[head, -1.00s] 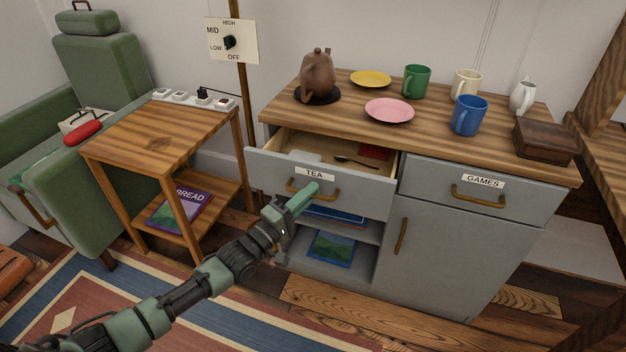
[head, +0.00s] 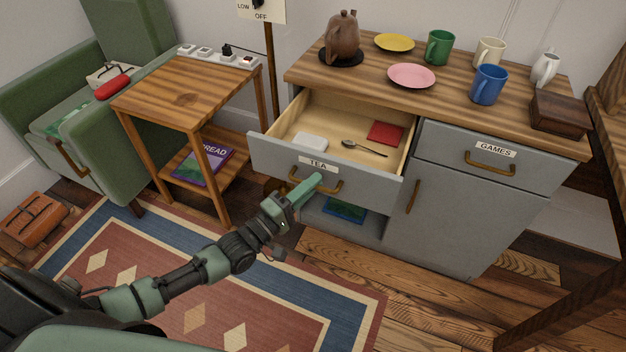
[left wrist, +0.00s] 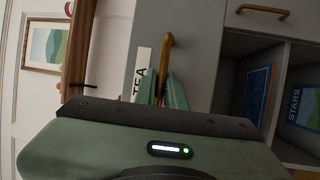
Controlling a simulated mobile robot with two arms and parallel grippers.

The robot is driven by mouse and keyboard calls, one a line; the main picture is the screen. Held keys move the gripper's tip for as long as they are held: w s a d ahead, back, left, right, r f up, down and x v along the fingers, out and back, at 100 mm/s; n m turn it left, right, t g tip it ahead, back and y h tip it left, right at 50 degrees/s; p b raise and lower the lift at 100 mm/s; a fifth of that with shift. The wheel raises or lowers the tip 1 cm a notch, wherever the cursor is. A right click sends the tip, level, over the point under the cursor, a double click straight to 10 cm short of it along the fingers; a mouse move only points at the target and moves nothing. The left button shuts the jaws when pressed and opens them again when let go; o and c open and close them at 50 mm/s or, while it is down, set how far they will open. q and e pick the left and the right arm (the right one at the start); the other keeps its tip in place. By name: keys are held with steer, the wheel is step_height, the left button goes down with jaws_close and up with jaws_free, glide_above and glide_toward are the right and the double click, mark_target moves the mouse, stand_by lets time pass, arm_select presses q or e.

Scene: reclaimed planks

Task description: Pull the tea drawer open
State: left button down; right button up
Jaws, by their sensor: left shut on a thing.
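The tea drawer (head: 250,155) of the grey cabinet stands well out, with its "TEA" label on the front. Inside it lie a white block (head: 309,142), a spoon (head: 362,147) and a red packet (head: 385,132). My left gripper (head: 314,186) is shut on the brass drawer handle (head: 334,186). In the left wrist view the green fingers (left wrist: 168,92) close around the handle (left wrist: 165,55) beside the label. My right gripper is in neither view.
A teapot, plates, mugs and a dark box (head: 559,112) stand on the cabinet top. The games drawer (head: 480,160) is shut. A wooden side table (head: 185,92) and green armchair (head: 100,125) stand left. A patterned rug (head: 190,270) covers the floor in front.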

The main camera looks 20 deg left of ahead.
arm_select(q)
steer(key=c, duration=1.8)
jaws_free()
steer(key=shift+o, duration=0.2)
steer(key=v, duration=0.8)
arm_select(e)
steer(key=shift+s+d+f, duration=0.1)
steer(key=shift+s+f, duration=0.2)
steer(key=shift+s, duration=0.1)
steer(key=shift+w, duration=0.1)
